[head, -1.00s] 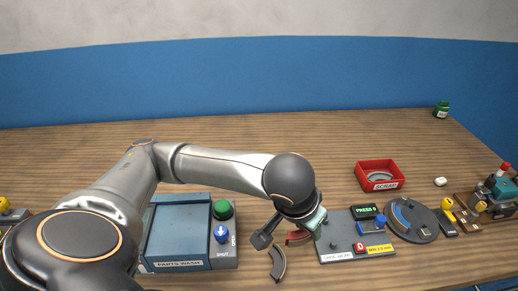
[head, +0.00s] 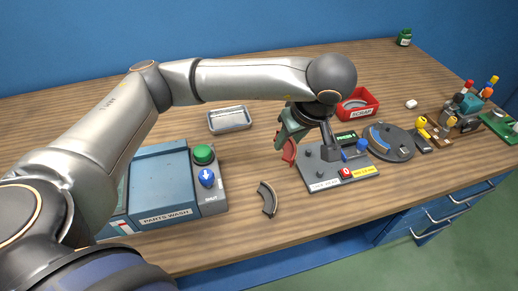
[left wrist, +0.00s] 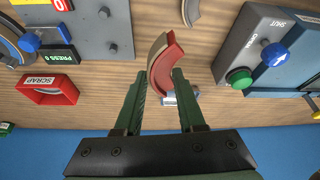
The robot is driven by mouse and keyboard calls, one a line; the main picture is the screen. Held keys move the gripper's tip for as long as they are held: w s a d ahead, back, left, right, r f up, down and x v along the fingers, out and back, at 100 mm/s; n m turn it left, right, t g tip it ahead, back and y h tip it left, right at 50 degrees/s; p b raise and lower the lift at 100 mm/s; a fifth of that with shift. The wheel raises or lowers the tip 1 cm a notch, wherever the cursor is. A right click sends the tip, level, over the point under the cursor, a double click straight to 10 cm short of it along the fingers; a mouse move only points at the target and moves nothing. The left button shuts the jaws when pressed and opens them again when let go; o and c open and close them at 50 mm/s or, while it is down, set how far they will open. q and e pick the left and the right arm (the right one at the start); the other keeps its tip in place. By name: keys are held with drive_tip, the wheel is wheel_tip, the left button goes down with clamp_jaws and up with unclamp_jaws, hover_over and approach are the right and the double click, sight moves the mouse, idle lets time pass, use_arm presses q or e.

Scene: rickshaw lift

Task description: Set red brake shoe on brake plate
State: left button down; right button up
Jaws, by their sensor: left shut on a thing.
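My left gripper (head: 287,138) is shut on the red brake shoe (head: 289,153), a curved piece that hangs from its fingers beside the left edge of the grey gauge board. In the left wrist view the red shoe (left wrist: 163,68) shows between the two green fingers, with a tan lining on its outer curve. The brake plate (head: 404,151) is a round grey disc right of the gauge board, with a blue curved shoe (head: 378,137) on its left side. The gripper is left of the plate and apart from it. My right gripper is not in view.
The gauge board (head: 318,180) has pegs, a blue knob and displays. A dark shoe (head: 268,199) lies on the table. The parts wash box (head: 163,180) is left, a silver tray (head: 229,119) behind. A red scrap bin (head: 366,98) stands behind the board.

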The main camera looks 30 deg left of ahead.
use_arm(q)
drive_tip(key=w+a+f, duration=0.1)
drive_tip(key=a+f, duration=0.1)
drive_tip(key=a, duration=0.1)
drive_tip(key=w+a+f, duration=0.1)
drive_tip(key=a+f, duration=0.1)
drive_tip(key=a, duration=0.1)
drive_tip(key=w+a+f+b, duration=0.1)
drive_tip(key=a+f, duration=0.2)
drive_tip(key=shift+w, duration=0.4)
drive_tip(key=shift+w+a+f, duration=0.15)
drive_tip(key=shift+a+f, duration=0.2)
drive_tip(key=shift+f, duration=0.15)
drive_tip(key=x, duration=0.3)
drive_tip(key=shift+s+d+f, duration=0.2)
drive_tip(key=shift+f, duration=0.25)
